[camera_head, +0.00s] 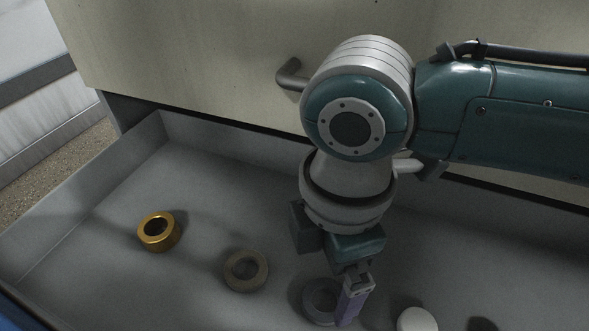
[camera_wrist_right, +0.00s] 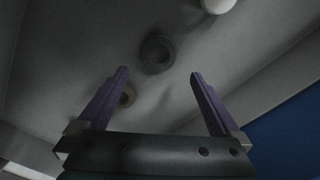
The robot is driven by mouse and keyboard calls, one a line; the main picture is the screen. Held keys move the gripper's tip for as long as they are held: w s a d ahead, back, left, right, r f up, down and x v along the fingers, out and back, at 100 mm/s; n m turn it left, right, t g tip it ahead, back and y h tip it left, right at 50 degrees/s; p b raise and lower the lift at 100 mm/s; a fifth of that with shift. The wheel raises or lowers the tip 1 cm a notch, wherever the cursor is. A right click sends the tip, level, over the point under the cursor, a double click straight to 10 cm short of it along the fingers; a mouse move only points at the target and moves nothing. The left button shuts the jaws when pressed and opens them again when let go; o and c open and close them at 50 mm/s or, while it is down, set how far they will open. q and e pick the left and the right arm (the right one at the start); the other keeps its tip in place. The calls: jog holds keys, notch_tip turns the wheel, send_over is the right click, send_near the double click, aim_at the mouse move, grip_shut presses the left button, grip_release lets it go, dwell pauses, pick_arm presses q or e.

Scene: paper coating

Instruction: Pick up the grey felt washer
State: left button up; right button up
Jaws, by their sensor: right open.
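The grey felt washer (camera_head: 313,307) appears to be the grey ring lying flat in the open drawer, partly covered by my right gripper in the head view. In the right wrist view the grey ring (camera_wrist_right: 147,60) lies just beyond the fingertips, between their lines. My right gripper (camera_head: 351,302) points down over the drawer, beside and above the ring. Its purple fingers (camera_wrist_right: 160,73) are spread with nothing between the tips. I cannot tell its exact height above the ring. My left gripper is not in view.
An olive-beige ring (camera_head: 232,281) and a brass ring (camera_head: 158,243) lie to the left in the drawer (camera_head: 90,225). A white round piece (camera_head: 417,320) and a dark piece (camera_head: 482,325) lie right. The drawer front with its handle (camera_head: 287,76) stands behind.

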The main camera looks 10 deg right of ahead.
aim_at(325, 303)
notch_tip(325, 303, down, 3)
jog(key=shift+f+b, duration=0.1)
jog(key=shift+b, duration=0.8)
jog(key=f+b, duration=0.2)
jog(key=f, duration=0.1)
jog(key=f+b, duration=0.1)
jog(key=shift+w+d+f+b, duration=0.15)
jog(key=shift+w+d+b, duration=0.05)
jog(key=shift+d+b, duration=0.1)
jog(key=shift+c, duration=0.2)
jog(key=c, duration=1.1)
